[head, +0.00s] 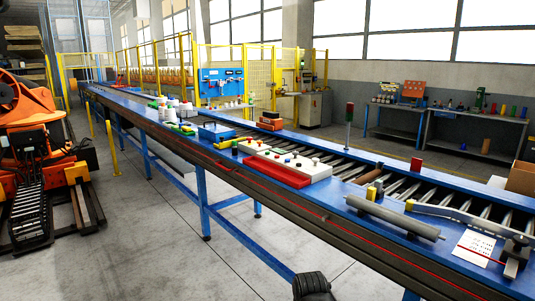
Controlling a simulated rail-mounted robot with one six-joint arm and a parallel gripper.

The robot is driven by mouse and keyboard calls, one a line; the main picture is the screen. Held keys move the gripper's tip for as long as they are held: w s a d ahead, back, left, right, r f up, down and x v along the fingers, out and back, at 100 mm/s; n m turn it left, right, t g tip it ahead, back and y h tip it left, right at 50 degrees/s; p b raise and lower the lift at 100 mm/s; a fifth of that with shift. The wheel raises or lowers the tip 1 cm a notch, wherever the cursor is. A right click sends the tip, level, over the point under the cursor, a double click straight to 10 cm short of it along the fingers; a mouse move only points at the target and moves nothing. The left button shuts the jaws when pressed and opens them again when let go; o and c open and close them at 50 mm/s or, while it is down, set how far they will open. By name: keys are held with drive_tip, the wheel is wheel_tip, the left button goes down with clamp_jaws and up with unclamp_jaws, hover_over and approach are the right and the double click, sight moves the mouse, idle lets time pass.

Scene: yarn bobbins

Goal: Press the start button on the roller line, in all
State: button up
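The roller line (400,188) is a blue-framed conveyor with grey rollers, running from the right foreground to the far left. A white box (318,172) with several small coloured knobs or buttons on top lies on its near side, behind a red tray (265,171). The buttons are too small to tell which one is the start button, or whether any is pressed.
A grey cylinder (395,217), a printed sheet (478,246) and a dark clamp-like device (515,255) lie on the near right of the line. White bobbins (172,110) stand farther left. An orange machine (30,125) is at left. Floor between is mostly clear.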

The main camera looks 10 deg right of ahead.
clamp_jaws()
idle(1.5)
